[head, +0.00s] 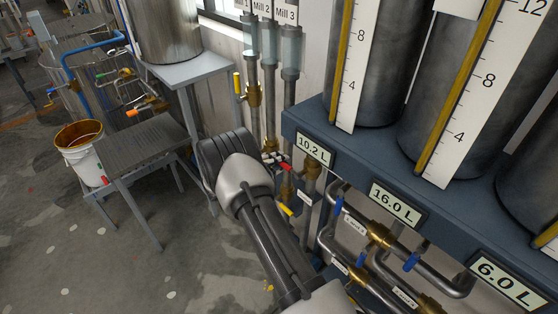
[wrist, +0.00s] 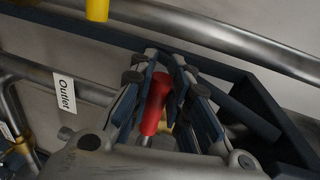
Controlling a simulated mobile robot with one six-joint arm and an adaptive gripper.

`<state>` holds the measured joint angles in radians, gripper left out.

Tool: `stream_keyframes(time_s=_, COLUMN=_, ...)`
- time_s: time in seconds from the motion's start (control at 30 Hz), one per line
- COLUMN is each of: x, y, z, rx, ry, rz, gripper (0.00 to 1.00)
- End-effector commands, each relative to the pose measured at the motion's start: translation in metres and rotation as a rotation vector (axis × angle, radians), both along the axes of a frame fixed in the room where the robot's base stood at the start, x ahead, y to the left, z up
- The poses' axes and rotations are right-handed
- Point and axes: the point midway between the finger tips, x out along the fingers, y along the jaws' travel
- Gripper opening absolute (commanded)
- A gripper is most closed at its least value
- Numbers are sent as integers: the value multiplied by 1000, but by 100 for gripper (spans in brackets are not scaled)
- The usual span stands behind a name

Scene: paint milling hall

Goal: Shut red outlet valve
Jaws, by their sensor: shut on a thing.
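The red outlet valve handle (wrist: 155,103) stands between the two fingers of my gripper (wrist: 165,62) in the wrist view. The fingers are closed around it from both sides. Its upper end shows between the fingertips, and its lower part meets a pale metal stem near the palm. A white tag reading "Outlet" (wrist: 65,93) hangs on the pipework left of it. In the head view a small red handle (head: 285,167) shows at the pipes under the mills, just beyond my wrist. My wrist hides part of the valve there.
A yellow handle (wrist: 97,9) is near the top of the wrist view, with a dark frame bar behind the fingers. In the head view, blue-handled valves (head: 338,206) and tanks on a blue shelf (head: 300,116) crowd the right.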

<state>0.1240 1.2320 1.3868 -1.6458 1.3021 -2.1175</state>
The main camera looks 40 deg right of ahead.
Motion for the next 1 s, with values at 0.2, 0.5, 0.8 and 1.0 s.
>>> stream_keyframes(time_s=0.2, x=-1, y=2, z=-4, rx=5, ry=7, rz=1, gripper=24)
stream_keyframes(time_s=0.5, x=-1, y=1, z=-2, rx=3, ry=3, rz=0, gripper=37)
stream_keyframes(time_s=0.8, x=0, y=9, z=0, rx=2, ry=2, rz=2, gripper=37)
stream_keyframes(time_s=1.0, x=-3, y=45, z=8, rx=2, ry=1, rz=4, gripper=37)
